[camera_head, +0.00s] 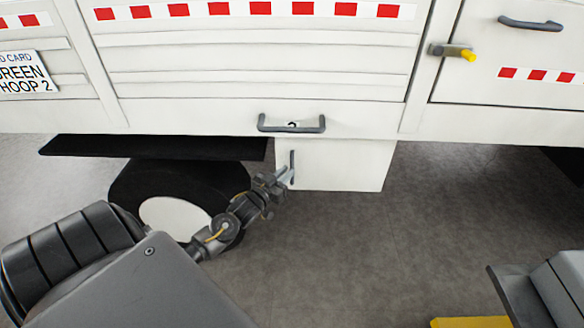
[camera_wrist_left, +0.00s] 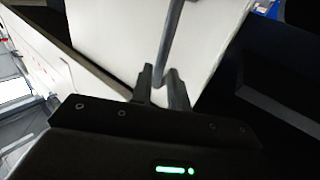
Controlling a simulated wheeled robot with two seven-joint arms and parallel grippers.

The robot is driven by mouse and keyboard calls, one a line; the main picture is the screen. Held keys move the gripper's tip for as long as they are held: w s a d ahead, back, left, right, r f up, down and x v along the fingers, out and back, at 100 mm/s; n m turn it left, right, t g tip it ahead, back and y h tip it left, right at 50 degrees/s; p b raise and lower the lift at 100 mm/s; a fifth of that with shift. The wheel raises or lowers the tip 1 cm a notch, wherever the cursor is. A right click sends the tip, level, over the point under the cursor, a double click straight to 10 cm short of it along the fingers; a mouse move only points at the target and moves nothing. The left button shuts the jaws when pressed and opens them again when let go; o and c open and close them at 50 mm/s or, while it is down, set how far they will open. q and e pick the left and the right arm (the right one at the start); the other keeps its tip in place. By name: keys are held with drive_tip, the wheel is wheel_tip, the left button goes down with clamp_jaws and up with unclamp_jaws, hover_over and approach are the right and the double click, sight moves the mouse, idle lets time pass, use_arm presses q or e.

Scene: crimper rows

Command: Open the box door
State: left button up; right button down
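The white box (camera_head: 345,168) hangs under the side of a white vehicle, and its front door looks closed. A thin grey upright handle (camera_head: 292,162) is at the left of its front. My left gripper (camera_head: 284,176) is at this handle, near its lower part. In the left wrist view, the handle (camera_wrist_left: 171,42) runs down to between the two dark fingertips (camera_wrist_left: 160,75), with small gaps beside it. The fingers are apart, and I cannot tell whether either touches the bar. The white door panel (camera_wrist_left: 120,40) fills the view behind. My right gripper is out of view.
A grey horizontal handle (camera_head: 291,125) sits on the vehicle panel just above the box. A black wheel (camera_head: 135,185) with a white hub is left of my gripper. A yellow-tipped latch (camera_head: 455,52) is at upper right. Grey floor (camera_head: 420,230) is clear right of the box.

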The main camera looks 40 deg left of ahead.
sight(292, 182)
use_arm(q)
drive_tip(key=w, duration=0.2)
drive_tip(key=shift+w+a, duration=0.1)
drive_tip(key=shift+w, duration=0.85)
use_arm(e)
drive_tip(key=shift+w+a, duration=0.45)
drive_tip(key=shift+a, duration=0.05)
use_arm(q)
drive_tip(key=shift+c, duration=0.5)
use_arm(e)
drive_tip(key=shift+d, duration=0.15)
